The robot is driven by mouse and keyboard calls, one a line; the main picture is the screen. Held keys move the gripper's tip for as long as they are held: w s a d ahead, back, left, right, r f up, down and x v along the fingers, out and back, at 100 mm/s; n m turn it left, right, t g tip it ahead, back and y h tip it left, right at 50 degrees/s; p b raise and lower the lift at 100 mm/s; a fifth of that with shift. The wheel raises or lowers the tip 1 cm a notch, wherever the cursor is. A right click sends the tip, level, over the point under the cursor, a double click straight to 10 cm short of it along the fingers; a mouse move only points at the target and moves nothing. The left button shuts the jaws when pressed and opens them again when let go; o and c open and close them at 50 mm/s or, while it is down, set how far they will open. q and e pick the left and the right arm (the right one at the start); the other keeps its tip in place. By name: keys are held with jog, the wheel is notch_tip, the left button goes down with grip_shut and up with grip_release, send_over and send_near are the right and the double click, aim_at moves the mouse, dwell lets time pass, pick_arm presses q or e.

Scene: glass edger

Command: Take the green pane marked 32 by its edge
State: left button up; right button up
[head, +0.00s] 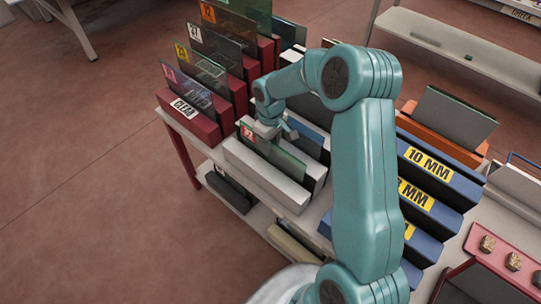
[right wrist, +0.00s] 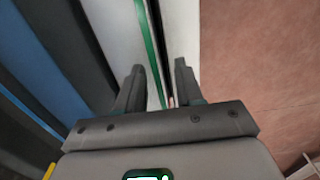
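A green-tinted pane (head: 284,158) stands upright in a pale grey slotted rack (head: 262,172). Its red tag (head: 248,134) is at the upper left corner; the number is too small to read surely. My right gripper (head: 275,132) is at the top edge of this pane, near the tag. In the right wrist view the right gripper (right wrist: 160,68) is open, and the pane's green edge (right wrist: 147,40) runs between its two fingers, with gaps on both sides. The fingers are not closed on it. My left gripper is not in view.
Red racks (head: 196,120) with tagged panes stand behind to the left, one labelled CLEAR. Blue racks (head: 436,178) marked 10 MM and an orange rack (head: 440,135) with a grey pane are to the right. Open floor (head: 80,200) lies at the left.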

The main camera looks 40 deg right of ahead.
jog(key=shift+s+r, duration=0.1)
jog(key=shift+c, duration=0.6)
jog(key=shift+s, duration=0.1)
grip_shut()
dwell(0.6)
